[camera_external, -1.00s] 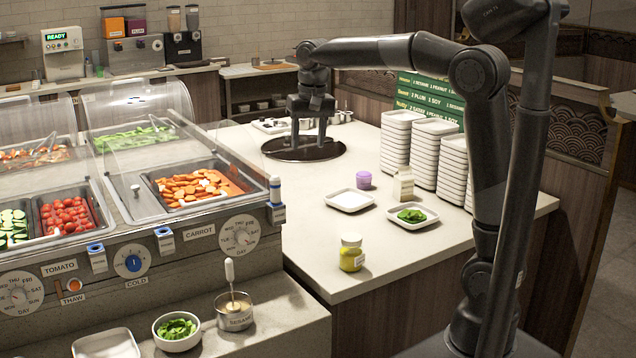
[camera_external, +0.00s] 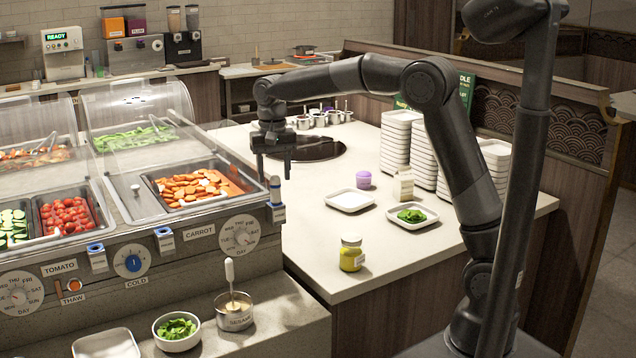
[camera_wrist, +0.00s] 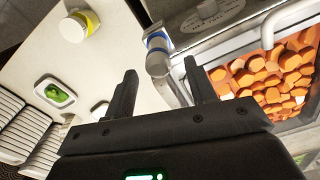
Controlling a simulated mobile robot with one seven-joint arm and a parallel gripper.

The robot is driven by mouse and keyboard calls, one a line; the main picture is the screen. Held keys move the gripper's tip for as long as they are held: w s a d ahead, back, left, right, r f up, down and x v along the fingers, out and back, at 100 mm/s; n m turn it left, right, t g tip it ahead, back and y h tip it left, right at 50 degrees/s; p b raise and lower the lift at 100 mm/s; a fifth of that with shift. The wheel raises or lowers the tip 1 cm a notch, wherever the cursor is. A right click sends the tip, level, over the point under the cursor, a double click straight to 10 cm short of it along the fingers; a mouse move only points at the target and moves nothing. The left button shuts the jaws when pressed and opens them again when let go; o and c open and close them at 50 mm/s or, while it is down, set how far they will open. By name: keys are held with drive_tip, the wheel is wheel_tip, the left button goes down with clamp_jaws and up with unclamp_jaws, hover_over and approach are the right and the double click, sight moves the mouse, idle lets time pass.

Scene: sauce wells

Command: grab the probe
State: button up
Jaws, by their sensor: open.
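The probe (camera_external: 275,186) is a white stick with a blue band. It stands upright in a holder (camera_external: 278,213) at the right corner of the food bar, beside the carrot well. My gripper (camera_external: 273,176) is above it, fingers pointing down. In the wrist view, a pale rounded handle (camera_wrist: 157,63), which looks like the probe, shows near the gap between the fingertips of my gripper (camera_wrist: 160,68). The blue and white holder (camera_wrist: 158,40) is just beyond it. The jaws are open and hold nothing. Whether a finger touches the probe cannot be told.
The dial (camera_external: 239,236) is on the bar front below.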

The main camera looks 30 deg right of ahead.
sight(275, 187)
drive_tip(key=f, duration=0.4)
drive_tip(key=shift+s+f, duration=0.25)
drive_tip(key=shift+c, duration=0.2)
drive_tip(key=c, duration=1)
